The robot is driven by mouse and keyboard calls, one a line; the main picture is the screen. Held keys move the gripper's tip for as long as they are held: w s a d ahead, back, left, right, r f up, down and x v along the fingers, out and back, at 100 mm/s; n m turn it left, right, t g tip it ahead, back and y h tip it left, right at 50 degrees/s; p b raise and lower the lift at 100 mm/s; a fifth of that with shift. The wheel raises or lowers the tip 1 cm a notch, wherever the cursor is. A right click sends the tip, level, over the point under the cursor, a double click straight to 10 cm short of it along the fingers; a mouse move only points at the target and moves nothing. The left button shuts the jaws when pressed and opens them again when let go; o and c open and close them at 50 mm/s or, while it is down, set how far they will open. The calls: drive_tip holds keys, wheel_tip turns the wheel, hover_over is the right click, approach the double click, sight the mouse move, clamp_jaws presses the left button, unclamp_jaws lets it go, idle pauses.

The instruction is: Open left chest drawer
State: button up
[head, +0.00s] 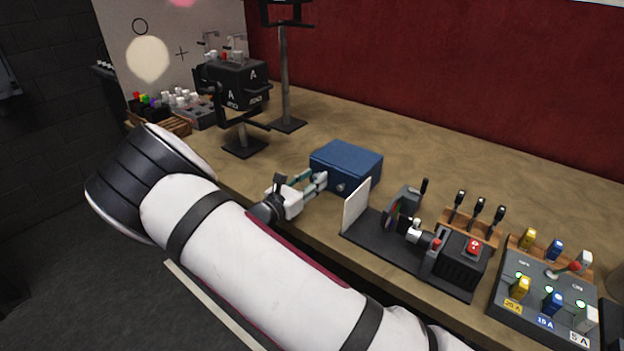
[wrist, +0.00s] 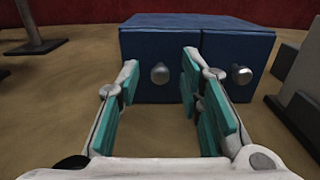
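The blue chest (head: 346,158) stands on the table. In the wrist view the chest (wrist: 195,42) shows two front panels side by side, split by a vertical seam. The left drawer (wrist: 138,50) has a round metal knob (wrist: 159,74), and the right drawer (wrist: 262,50) has its own knob (wrist: 241,75). Both fronts look flush. My gripper (head: 312,182) is at the chest's front. In the wrist view my gripper (wrist: 160,72) is open, with teal-padded fingers on either side of the left knob's line of sight. Whether the tips reach the knob's depth is unclear.
A black-based device with a white plate (head: 356,206) stands just right of the chest. Farther right is a switch panel (head: 540,300). Black stands (head: 243,147) are behind on the left. Bare table lies behind the chest.

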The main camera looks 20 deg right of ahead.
drive_tip(key=shift+d, duration=0.1)
clamp_jaws()
drive_tip(key=p+v, duration=0.1)
drive_tip(key=v, duration=0.6)
drive_tip(key=shift+s+a+r+p, duration=0.1)
drive_tip(key=shift+s+a+p, duration=0.1)
drive_tip(key=shift+a+p, duration=0.1)
drive_tip(key=shift+s+a, duration=0.25)
drive_tip(key=shift+a, duration=0.1)
unclamp_jaws()
